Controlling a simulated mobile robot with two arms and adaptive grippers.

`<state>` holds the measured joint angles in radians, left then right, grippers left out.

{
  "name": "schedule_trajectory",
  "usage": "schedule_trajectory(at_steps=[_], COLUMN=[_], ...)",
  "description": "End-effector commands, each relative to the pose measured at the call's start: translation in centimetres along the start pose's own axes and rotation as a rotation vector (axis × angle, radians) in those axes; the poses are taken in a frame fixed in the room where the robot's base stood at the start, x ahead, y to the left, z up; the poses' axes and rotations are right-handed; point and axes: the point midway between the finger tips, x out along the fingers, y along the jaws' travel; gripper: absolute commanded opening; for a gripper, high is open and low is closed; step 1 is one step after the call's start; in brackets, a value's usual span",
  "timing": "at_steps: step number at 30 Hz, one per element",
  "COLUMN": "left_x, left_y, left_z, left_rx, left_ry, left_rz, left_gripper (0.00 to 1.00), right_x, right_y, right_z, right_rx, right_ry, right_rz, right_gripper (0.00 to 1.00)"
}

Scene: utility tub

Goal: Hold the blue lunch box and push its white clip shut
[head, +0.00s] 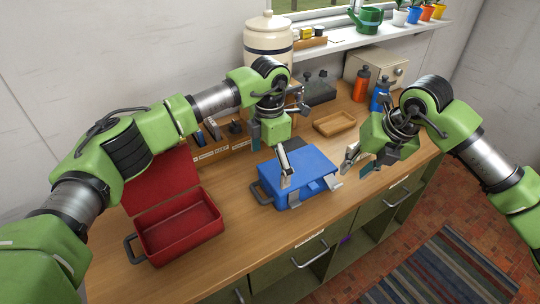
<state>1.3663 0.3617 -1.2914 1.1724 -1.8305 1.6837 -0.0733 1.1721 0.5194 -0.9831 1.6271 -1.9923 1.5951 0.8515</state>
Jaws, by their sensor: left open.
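The blue lunch box (313,160) sits on the wooden worktop with its lid down and its dark handle (261,194) at the left end. A white clip (333,183) sticks out from the front at the right. Another pale clip (294,201) shows at the front left, partly hidden. My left gripper (271,160) is open at the box's left part, one finger over the lid and the other behind it. I cannot tell whether it touches the box. My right gripper (357,168) appears open and empty, just right of the box and apart from the clip.
An open red box (180,225) stands left of the blue one. A wooden tray (335,123), orange bottle (361,84) and blue bottle (380,97) stand behind. A wooden organiser (212,152) lines the wall. The worktop's front edge is close to the box.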

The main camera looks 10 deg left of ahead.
Motion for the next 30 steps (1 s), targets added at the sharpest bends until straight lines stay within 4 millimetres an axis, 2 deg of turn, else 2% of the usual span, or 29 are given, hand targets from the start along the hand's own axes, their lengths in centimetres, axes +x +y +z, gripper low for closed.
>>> schedule_trajectory(at_steps=[1, 9, 15, 20, 28, 29, 30], left_x=[1.2, 6.5, 9.0, 9.9, 10.1, 10.1, 10.1], left_y=[-0.1, -0.1, -0.1, -0.1, -0.1, -0.1, -0.1], left_z=[-0.1, 0.0, 0.1, 0.0, 0.1, 0.1, 0.1], left_rx=[0.0, 0.0, 0.0, 0.001, 0.001, 0.001, 0.001], left_ry=[0.003, 0.002, -0.001, 0.0, -0.001, -0.001, -0.001], left_rz=[-0.003, -0.004, -0.003, -0.003, -0.002, -0.002, -0.002], left_gripper=[1.0, 1.0, 1.0, 1.0, 1.0, 0.97, 0.87], right_x=[0.0, 0.0, 0.0, 0.0, 0.0, 0.0, 0.0], right_y=[0.0, 0.0, 0.0, 0.0, 0.0, 0.0, 0.0], right_z=[0.0, 0.0, 0.0, 0.0, 0.0, 0.0, 0.0], right_rx=[0.0, 0.0, 0.0, 0.0, 0.0, 0.0, 0.0], right_ry=[0.0, 0.0, 0.0, 0.0, 0.0, 0.0, 0.0], right_rz=[0.0, 0.0, 0.0, 0.0, 0.0, 0.0, 0.0], right_gripper=[0.28, 0.28, 0.28, 0.28, 0.28, 0.28, 0.28])
